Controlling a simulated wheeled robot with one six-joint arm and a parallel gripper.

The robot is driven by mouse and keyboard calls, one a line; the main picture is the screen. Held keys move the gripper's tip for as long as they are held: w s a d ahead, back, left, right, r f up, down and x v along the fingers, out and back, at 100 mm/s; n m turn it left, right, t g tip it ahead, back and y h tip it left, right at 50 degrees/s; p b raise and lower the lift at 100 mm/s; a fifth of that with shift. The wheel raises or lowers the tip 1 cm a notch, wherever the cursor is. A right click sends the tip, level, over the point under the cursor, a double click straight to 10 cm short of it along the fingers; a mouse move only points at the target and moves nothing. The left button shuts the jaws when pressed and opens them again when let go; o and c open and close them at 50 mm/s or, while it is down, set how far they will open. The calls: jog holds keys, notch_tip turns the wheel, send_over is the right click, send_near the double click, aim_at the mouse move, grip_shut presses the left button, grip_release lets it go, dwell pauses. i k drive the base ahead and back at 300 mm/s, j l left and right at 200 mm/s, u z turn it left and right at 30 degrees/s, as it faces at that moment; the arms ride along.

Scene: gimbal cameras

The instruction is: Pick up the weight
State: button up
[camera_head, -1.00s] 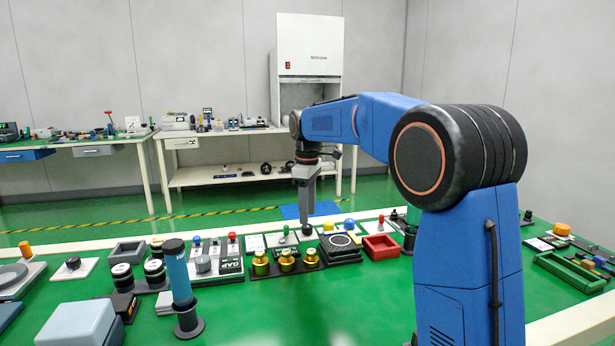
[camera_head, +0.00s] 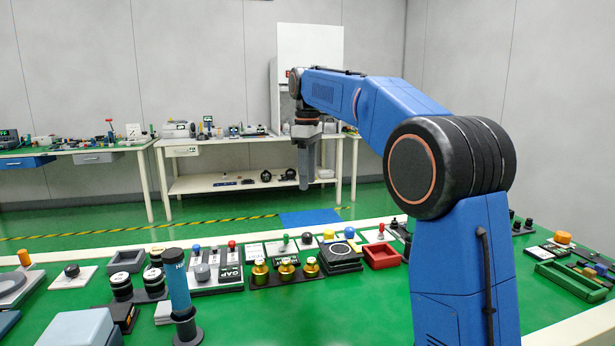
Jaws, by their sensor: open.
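Three brass weights stand upright side by side in a dark holder (camera_head: 287,281) at the middle of the green table: the left weight (camera_head: 260,272), the middle weight (camera_head: 286,270) and the right weight (camera_head: 311,267). I cannot tell which one the task means. My gripper (camera_head: 304,187) points straight down, high above and apart from the weights in the picture. It is open, and nothing shows between its fingers. The fingers appear edge-on, so their gap is hard to see.
A blue cylinder (camera_head: 177,285) on a black stand is at the front left. A black square device (camera_head: 340,257) and a red tray (camera_head: 381,256) stand right of the weights. A switch panel (camera_head: 215,276) is on their left. Bare green table lies in front of the weights.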

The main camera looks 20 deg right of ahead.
aim_at(286, 271)
jog(key=k, duration=1)
